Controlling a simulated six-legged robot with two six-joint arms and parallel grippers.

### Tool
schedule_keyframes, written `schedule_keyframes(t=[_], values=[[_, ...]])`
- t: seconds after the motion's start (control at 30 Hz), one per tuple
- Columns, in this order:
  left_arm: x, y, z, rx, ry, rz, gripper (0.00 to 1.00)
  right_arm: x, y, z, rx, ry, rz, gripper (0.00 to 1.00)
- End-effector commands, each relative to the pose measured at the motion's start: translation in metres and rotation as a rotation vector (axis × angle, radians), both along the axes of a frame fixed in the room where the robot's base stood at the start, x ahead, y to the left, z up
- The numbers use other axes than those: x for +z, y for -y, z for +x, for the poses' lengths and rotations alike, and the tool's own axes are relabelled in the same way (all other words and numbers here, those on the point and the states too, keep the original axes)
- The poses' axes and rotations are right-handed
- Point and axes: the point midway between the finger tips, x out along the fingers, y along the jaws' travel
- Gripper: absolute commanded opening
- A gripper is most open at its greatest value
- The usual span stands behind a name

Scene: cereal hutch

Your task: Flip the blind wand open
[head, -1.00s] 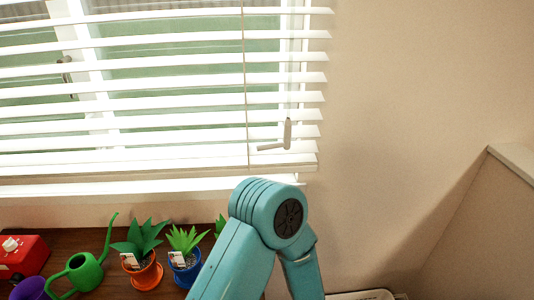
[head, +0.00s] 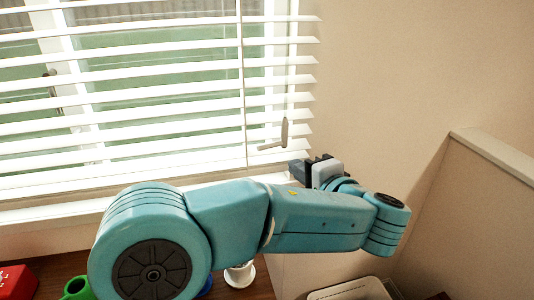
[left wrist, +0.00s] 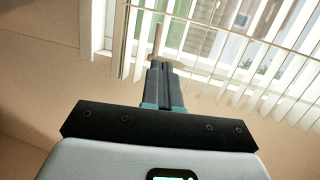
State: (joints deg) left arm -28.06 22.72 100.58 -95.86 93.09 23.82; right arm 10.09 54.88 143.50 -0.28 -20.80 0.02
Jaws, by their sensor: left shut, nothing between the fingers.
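The white slatted blind (head: 200,95) hangs over the window with its slats apart. The blind wand (head: 285,132) is a small grey L-shaped handle at the blind's lower right, with one arm upright and one pointing left. My left gripper (head: 300,170) is just below and slightly right of the wand, pointing toward the blind. In the left wrist view, its dark fingers (left wrist: 164,86) are together and empty, with the upright part of the wand (left wrist: 157,38) just beyond their tips. Contact with the wand cannot be told. My right gripper is not in view.
The window sill (head: 60,215) runs below the blind. A wooden surface (head: 60,268) below holds a red box (head: 17,279) and a green watering can (head: 76,287), partly hidden by my arm. A low wall (head: 500,180) stands at right; the wall beside the blind is bare.

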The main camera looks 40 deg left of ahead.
Motion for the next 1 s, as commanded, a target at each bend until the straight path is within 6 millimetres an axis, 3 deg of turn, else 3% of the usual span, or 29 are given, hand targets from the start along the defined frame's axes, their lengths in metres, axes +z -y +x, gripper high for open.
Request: schedule_keyframes(t=[0.53, 0.7, 1.0], values=[[-0.02, -0.092, 0.052, 0.003, -0.008, 0.0, 0.0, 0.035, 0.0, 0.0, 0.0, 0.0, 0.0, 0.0], [-0.025, -0.105, 0.058, 0.001, -0.007, 0.0, 0.0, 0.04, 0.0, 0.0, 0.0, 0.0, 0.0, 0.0], [-0.027, -0.109, 0.059, 0.0, -0.006, 0.0, 0.0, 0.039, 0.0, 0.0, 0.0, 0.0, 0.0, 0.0]])
